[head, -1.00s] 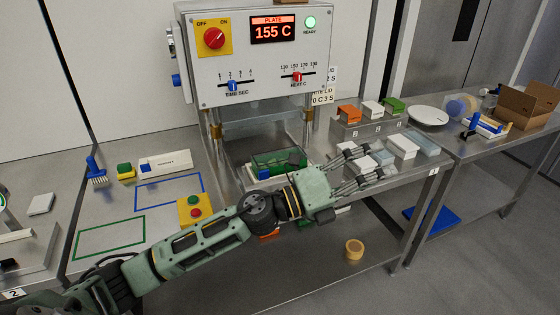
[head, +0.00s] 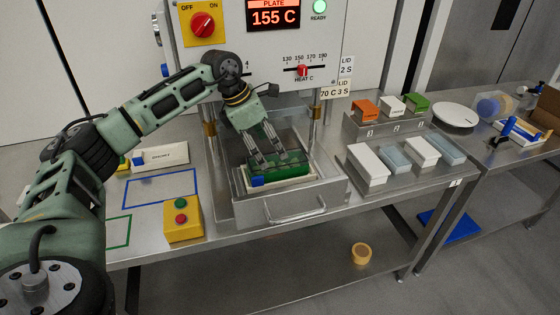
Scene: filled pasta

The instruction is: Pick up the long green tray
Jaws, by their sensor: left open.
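The long green tray (head: 290,173) sits in a pale holder with a blue tab (head: 257,181), inside the open metal drawer (head: 250,211) of the heat press. Something clear seems to lie over its top. My left gripper (head: 268,165) reaches down from above, its open fingers over the tray and partly hiding it. I cannot tell whether the fingers touch it. My right gripper is not in view.
The press stands behind the drawer, its display (head: 273,17) reading 155 C. A yellow button box (head: 183,222) is left of the drawer. Several white and bluish boxes (head: 368,165) stand to the right, before a stand with orange, white and green pieces (head: 417,102).

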